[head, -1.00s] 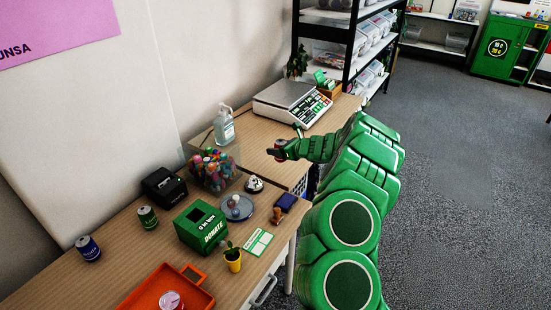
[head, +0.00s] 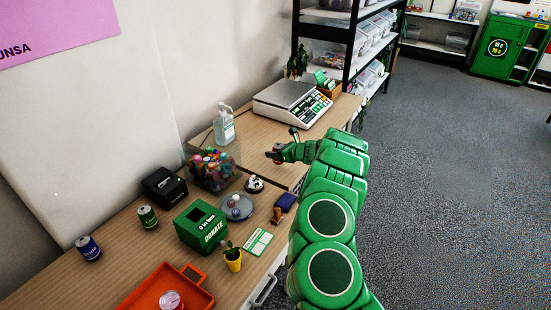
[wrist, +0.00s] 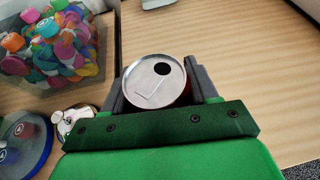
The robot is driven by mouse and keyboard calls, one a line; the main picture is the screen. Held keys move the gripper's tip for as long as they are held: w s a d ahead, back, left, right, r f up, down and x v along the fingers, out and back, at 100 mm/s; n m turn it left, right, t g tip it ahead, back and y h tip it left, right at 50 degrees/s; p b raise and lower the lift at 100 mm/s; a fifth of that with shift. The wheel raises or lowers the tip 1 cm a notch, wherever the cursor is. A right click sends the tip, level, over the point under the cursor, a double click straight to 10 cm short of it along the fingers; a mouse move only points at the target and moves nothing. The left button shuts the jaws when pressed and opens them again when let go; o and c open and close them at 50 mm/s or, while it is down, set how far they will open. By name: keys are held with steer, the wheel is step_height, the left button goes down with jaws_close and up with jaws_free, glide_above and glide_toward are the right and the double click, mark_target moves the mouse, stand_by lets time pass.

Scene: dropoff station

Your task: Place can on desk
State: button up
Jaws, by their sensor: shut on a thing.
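My gripper (head: 275,154) is shut on a red can with a silver top. In the wrist view, the can (wrist: 157,88) sits upright between the two dark fingers of the gripper (wrist: 158,74). The wooden desk (head: 258,149) lies below it; whether the can touches the desk I cannot tell. In the head view the can is small and mostly hidden by the gripper. Other cans stand on the desk at the left: a blue one (head: 88,248) and a green one (head: 147,217).
A sanitizer bottle (head: 224,127) and a scale (head: 292,102) are behind. A green donation box (head: 201,227) and an orange tray (head: 150,290) are in front. Bare desk shows around the gripper.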

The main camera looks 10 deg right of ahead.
steer(key=shift+f, duration=0.15)
steer(key=shift+w+f, duration=0.15)
steer(key=shift+f, duration=0.05)
steer(key=shift+w+f, duration=0.15)
steer(key=shift+f, duration=1.4)
steer(key=shift+f, duration=0.15)
steer(key=o, duration=1)
